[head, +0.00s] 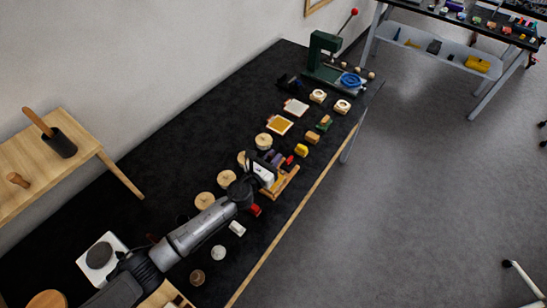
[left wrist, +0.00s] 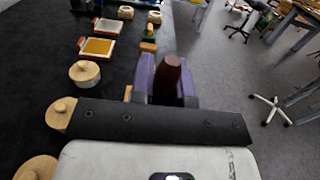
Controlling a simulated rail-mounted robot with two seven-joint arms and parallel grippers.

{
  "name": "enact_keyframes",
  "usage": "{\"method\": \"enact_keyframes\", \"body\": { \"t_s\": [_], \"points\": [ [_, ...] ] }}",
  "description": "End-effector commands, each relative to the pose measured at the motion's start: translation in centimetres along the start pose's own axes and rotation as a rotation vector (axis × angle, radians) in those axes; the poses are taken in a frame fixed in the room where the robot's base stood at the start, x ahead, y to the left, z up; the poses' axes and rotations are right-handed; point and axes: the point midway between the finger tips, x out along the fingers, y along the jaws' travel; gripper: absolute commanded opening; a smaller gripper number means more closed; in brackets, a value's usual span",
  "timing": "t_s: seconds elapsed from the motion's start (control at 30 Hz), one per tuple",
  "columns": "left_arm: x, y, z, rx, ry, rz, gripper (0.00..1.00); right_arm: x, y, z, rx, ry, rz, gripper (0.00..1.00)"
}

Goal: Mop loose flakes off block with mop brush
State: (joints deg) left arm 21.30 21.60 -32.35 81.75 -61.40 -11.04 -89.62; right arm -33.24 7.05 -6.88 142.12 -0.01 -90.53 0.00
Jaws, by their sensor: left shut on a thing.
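My left gripper (head: 275,159) reaches over the black bench in the head view. In the left wrist view its purple fingers (left wrist: 166,85) are shut on a dark reddish-brown, rounded tapering thing, perhaps the mop brush (left wrist: 171,72). Its lower part is hidden by the gripper body. A gold-faced panel in a pale frame, perhaps the gilded block (head: 280,124), lies farther up the bench, apart from the gripper. It also shows in the left wrist view (left wrist: 98,47). Loose flakes are too small to make out. My right gripper is not in view.
A wooden rack (head: 287,182) stands under the gripper near the bench's front edge. Round lidded wooden pots (head: 264,140) line the bench behind. A yellow block (head: 301,150), a white-and-red panel (head: 295,107) and a green press (head: 323,58) stand farther along.

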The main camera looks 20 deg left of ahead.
Motion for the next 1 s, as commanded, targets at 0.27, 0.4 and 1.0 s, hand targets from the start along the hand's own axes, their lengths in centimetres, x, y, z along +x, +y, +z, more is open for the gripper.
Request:
{"method": "enact_keyframes", "body": {
  "t_s": [0.27, 0.4, 1.0],
  "points": [
    [0.0, 0.0, 0.9, 0.000, 0.000, 0.000, 0.00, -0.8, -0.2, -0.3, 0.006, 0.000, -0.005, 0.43],
    [0.0, 0.0, 2.1, 0.001, 0.000, 0.000, 0.00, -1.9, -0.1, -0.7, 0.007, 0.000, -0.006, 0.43],
    [0.0, 0.0, 3.0, 0.000, 0.000, 0.000, 0.00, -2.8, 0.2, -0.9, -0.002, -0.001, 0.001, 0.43]
  ]
}}
